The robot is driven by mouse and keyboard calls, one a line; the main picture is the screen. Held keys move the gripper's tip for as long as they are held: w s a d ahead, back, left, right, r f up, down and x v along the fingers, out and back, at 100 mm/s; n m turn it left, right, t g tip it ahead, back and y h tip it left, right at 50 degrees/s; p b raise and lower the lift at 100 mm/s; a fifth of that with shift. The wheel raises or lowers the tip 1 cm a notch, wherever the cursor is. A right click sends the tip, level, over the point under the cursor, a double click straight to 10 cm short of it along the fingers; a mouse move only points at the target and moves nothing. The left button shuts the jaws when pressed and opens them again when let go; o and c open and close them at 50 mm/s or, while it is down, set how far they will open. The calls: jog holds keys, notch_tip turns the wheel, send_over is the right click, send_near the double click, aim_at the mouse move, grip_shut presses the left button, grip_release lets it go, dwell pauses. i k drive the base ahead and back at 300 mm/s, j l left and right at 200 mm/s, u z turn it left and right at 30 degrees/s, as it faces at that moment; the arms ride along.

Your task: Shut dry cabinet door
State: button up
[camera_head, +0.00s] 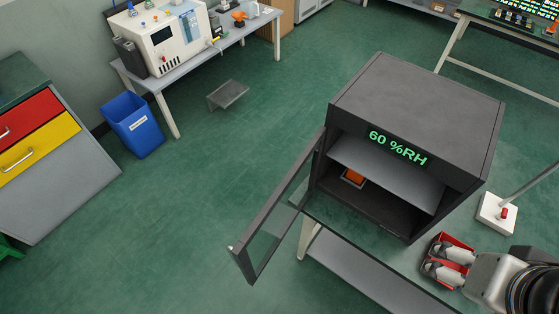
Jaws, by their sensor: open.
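The dry cabinet (425,95) is a dark box on a bench, with a green "60 %RH" display on its front. Its door (264,228) is a dark frame with a clear pane, hinged at the cabinet's left side. The door stands wide open, swung out toward the lower left. A grey shelf (385,168) and a small orange item in a tray (354,177) show inside. My gripper (437,258) is at the lower right, in front of the cabinet's right side, with its fingers open. It is well apart from the door.
A white block with a red button (497,212) stands on the right. A blue bin (133,124), a drawer cabinet (50,170) and an instrument bench (220,55) are at left. Floor left of the door is clear.

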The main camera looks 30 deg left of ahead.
aim_at(239, 253)
jog(key=k+j, duration=0.1)
jog(key=j, duration=0.8)
jog(key=k+j+z, duration=0.1)
jog(key=j, duration=0.4)
jog(key=k+j, duration=0.1)
jog(key=j, duration=0.35)
jog(key=k+j, duration=0.3)
jog(key=k, duration=0.1)
